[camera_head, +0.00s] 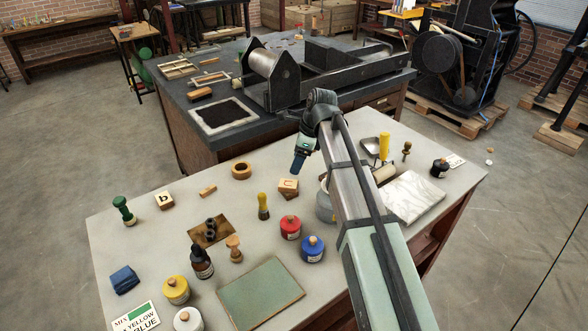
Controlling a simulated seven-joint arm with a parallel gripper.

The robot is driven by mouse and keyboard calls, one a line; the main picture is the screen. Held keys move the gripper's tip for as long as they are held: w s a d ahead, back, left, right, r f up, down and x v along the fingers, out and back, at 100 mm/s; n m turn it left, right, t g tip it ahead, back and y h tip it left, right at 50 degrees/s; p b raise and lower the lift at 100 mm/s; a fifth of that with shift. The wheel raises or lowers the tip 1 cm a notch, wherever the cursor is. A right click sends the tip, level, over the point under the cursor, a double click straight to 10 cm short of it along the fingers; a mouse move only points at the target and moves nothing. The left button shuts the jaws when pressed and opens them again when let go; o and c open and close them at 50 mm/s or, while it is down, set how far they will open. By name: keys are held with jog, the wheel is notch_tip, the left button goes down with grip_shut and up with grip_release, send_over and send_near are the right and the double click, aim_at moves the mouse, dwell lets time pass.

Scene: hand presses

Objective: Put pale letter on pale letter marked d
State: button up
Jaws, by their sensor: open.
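A pale wooden letter block (164,200) stands at the left of the table, with a dark letter on its top that reads like b from here. A second pale letter block (288,185), marked with what looks like u or n, is near the table's middle. It appears to rest on a browner wooden block (289,196), partly hidden under it. I cannot make out a letter d on any block. My gripper (297,172) is open and points down, above and slightly right of the second block. Its fingertips are small and dark, and nothing shows between them.
A green mat (260,293) lies in front. My arm hides part of the right side.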

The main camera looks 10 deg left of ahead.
jog(key=shift+v, duration=1.2)
